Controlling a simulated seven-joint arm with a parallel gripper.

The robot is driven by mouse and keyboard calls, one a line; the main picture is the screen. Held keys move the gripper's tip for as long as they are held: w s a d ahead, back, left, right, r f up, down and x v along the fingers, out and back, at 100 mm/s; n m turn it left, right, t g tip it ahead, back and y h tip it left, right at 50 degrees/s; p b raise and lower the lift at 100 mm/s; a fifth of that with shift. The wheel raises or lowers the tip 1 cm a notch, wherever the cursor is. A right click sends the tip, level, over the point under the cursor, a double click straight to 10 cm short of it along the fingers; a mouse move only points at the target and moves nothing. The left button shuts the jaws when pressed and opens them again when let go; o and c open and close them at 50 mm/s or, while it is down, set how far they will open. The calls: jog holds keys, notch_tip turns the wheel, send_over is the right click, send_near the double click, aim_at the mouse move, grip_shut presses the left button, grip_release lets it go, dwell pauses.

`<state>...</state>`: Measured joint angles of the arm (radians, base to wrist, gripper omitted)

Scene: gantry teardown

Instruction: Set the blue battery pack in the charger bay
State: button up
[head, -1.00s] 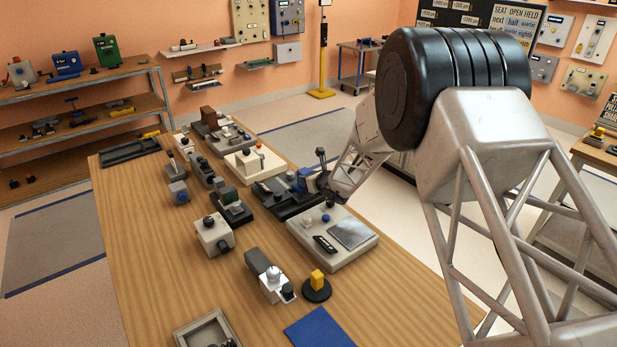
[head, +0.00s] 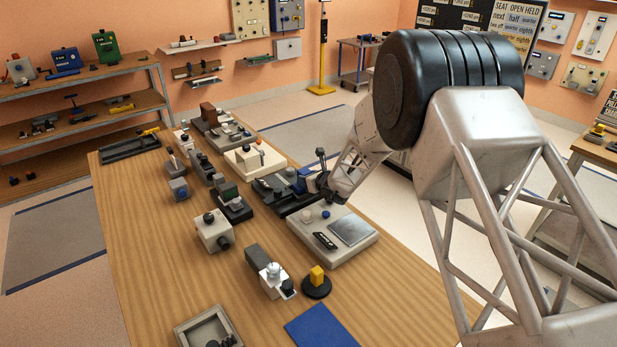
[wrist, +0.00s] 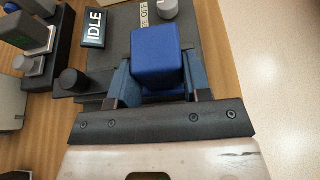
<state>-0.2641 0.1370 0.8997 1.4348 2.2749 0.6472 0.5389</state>
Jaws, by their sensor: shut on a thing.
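My gripper (wrist: 163,88) is shut on the blue battery pack (wrist: 155,52), with a finger on either side of it. The pack shows as a plain dark blue block in the wrist view. It is over or in the dark grey charger (wrist: 110,58), whose sign reads IDLE and whose knob (wrist: 168,9) is by the word OFF. The pack's lower end is hidden, so I cannot tell whether it is seated in the bay. In the head view my gripper (head: 308,183) is low over the charger (head: 283,205) at the right edge of the bench.
A light grey panel box (head: 345,240) stands right in front of the charger. A cream unit (head: 250,160) is behind it, and a small green-and-black device (head: 231,203) is to its left. Bare wood (head: 160,260) lies at the front left. A blue mat (head: 320,328) is near the front.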

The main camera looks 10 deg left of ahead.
jog(key=shift+f, duration=0.35)
jog(key=shift+f, duration=0.35)
dwell(0.8)
jog(key=o, duration=1.2)
jog(key=shift+s+d, duration=0.1)
jog(key=shift+v, duration=3.8)
